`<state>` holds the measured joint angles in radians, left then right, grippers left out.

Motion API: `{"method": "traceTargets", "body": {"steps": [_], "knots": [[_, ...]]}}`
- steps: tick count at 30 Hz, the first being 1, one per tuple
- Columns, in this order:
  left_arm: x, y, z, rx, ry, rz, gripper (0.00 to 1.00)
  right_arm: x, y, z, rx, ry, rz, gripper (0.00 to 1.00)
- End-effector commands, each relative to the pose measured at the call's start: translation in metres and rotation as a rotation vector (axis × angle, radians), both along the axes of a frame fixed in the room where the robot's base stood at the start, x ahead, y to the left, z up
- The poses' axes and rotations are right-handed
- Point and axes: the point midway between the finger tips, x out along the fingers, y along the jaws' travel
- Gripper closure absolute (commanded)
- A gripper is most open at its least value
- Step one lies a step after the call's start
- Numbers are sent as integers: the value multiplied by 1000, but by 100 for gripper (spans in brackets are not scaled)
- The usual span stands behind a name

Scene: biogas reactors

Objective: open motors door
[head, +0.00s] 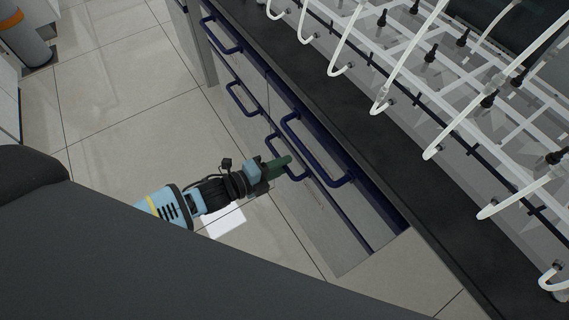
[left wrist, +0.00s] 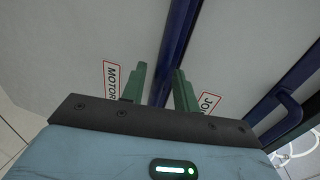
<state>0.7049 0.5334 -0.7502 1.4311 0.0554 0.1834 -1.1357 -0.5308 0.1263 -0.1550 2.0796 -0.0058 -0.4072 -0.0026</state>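A white label with a red border reading "MOTOR…" (left wrist: 111,80) is on a pale panel, left of my fingers in the left wrist view; its end is hidden. My left gripper (left wrist: 160,68) has its two green fingers apart, with a dark blue bar (left wrist: 184,32) between them. The bar lies close to the right finger, with a gap to the left one. In the head view my left gripper (head: 288,160) is at a blue loop handle (head: 297,177) on the cabinet front; whether it touches cannot be told. The door looks closed. My right gripper is not in view.
A second label reading "JO…" (left wrist: 208,104) and another blue handle (left wrist: 288,112) are at right in the left wrist view. More blue handles (head: 243,98) line the cabinet front. A dark counter (head: 365,135) with white tubes (head: 385,85) is above. Tiled floor (head: 130,85) is clear in front.

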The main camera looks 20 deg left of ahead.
Motion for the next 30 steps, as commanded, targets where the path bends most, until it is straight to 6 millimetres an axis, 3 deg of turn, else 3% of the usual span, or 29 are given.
{"method": "traceTargets", "body": {"steps": [13, 20, 30], "knots": [[10, -8, -3, 1, 1, 0, 70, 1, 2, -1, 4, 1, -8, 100], [10, -8, -3, 0, 0, 0, 99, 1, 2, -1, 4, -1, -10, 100], [9, -7, -2, 0, 0, 1, 100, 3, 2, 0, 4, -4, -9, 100]]}}
